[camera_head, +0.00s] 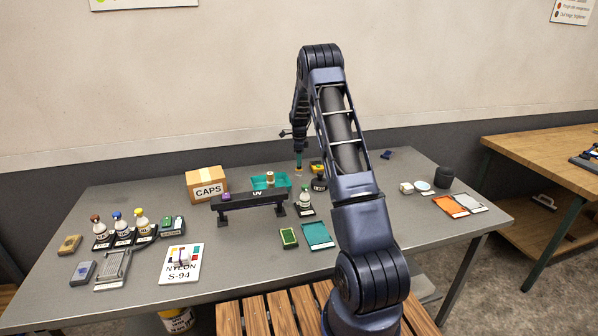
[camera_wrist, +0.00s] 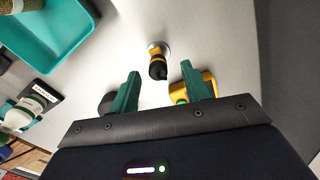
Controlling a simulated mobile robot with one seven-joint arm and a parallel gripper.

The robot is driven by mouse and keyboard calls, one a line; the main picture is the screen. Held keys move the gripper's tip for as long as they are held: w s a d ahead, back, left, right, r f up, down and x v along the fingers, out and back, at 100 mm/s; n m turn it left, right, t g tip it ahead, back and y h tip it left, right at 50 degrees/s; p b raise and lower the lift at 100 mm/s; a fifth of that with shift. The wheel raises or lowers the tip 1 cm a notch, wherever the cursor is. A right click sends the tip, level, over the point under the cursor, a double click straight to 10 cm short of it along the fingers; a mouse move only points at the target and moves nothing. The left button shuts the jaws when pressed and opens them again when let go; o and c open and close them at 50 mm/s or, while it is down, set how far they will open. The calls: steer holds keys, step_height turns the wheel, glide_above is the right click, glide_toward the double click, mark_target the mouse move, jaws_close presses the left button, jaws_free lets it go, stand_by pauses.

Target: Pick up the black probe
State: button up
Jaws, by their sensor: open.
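A black probe-like piece with a yellow band (camera_wrist: 157,67) shows in the wrist view, with a round silvery part at its far end. It lies between the lines of my gripper's green fingers and touches neither as far as I can see. My gripper (camera_wrist: 160,70) is open and empty. In the head view my gripper (camera_head: 298,166) points down over the back middle of the grey table (camera_head: 370,235). The probe is too small there to make out clearly.
A yellow and black device (camera_head: 317,169) stands just right of my gripper. A teal tray (camera_head: 257,183) is left of it, with the CAPS box (camera_head: 206,188) further left.

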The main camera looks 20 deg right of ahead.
mark_target(299, 169)
step_height(299, 169, down, 4)
steer(key=shift+s+a+f, duration=0.1)
steer(key=shift+a+f, duration=0.05)
steer(key=shift+f, duration=0.1)
steer(key=shift+c, duration=0.5)
jaws_close()
steer(key=shift+r, duration=0.1)
